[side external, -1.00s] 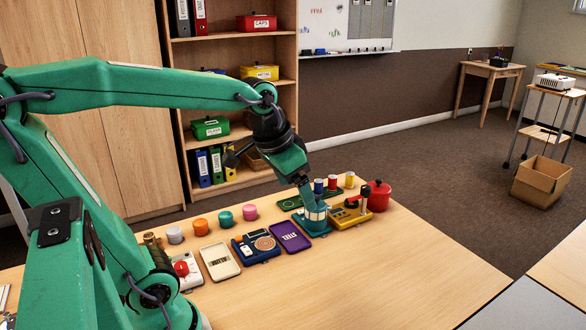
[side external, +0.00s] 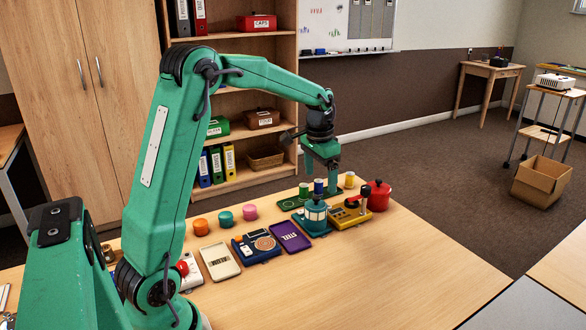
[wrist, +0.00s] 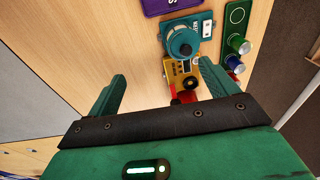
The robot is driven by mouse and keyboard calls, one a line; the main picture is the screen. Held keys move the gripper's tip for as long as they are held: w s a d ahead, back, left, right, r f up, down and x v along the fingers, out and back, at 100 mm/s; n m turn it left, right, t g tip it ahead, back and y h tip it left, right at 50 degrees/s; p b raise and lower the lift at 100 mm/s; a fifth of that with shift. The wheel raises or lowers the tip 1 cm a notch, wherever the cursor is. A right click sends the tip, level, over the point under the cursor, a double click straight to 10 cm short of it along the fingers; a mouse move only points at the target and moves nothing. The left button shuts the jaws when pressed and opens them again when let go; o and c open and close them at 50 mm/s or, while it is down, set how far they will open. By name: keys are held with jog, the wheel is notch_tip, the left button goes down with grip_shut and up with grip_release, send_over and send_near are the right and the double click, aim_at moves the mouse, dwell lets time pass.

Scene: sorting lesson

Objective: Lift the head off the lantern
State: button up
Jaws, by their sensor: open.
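The teal lantern (side external: 316,213), with a pale band around its body and a teal top, stands upright on the table near the middle of the row of items. From above, its round teal head (wrist: 182,43) shows in the wrist view, in place on the lantern. My gripper (side external: 332,178) is raised above and slightly to the right of the lantern in the side view, apart from it. In the wrist view my gripper (wrist: 162,72) has its fingers wide apart with nothing held; the lantern lies beyond the fingertips.
A yellow device (side external: 350,217) with a red-handled lever stands right beside the lantern, with a red pot (side external: 377,196) behind it. A purple tray (side external: 290,236) lies to the left. The front table is clear.

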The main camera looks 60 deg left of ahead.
jog(key=g, duration=0.1)
send_over(316, 197)
notch_tip(316, 197, down, 6)
jog(key=shift+w+a+r, duration=0.1)
jog(key=shift+w+r, duration=0.05)
jog(key=shift+r, duration=0.05)
jog(key=shift+f, duration=1.3)
jog(key=shift+f, duration=0.1)
jog(key=shift+f, duration=2.55)
jog(key=c, duration=1.1)
